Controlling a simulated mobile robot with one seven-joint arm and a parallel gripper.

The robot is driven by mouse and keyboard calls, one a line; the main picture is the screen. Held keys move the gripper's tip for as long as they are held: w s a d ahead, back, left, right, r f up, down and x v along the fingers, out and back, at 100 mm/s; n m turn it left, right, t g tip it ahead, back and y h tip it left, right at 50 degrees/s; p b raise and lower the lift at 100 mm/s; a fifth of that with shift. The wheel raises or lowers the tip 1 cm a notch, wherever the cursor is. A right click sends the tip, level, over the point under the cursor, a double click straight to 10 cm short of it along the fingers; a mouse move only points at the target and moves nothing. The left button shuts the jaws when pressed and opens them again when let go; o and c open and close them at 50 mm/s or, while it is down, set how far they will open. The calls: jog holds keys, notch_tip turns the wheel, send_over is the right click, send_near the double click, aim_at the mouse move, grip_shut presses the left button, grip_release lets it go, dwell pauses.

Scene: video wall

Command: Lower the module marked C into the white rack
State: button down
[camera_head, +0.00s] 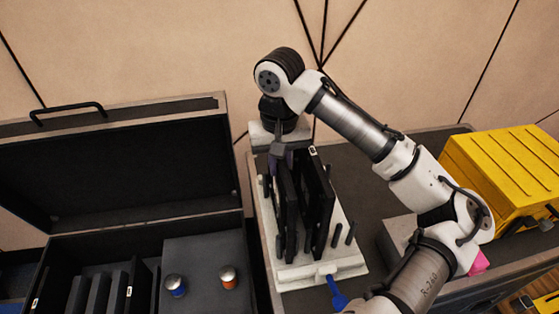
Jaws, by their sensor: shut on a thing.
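The white rack (318,270) stands on the dark table in the middle of the view, with short dark posts along its sides. Two or more thin black modules stand upright in or just above it. My gripper (281,152) points down at the rack's far end and is shut on a black module (288,215) by its top edge. Another black module (320,205) stands close on its right and bears a small white label at its top. I cannot read the label, nor tell which module is marked C. Whether the held module's lower edge touches the rack is unclear.
An open black case (120,180) lies at left, with several dark slabs upright in it. A blue-based knob (175,283) and an orange-based knob (228,275) sit on its flat panel. A yellow crate (500,170) stands at right. A blue tool (337,292) lies at the rack's front.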

jog(key=shift+f, duration=0.45)
dwell(1.0)
jog(key=c, duration=1.3)
grip_release()
jog(key=shift+o, duration=0.3)
jog(key=o, duration=0.4)
notch_tip(320, 180, up, 8)
jog(key=p, duration=0.8)
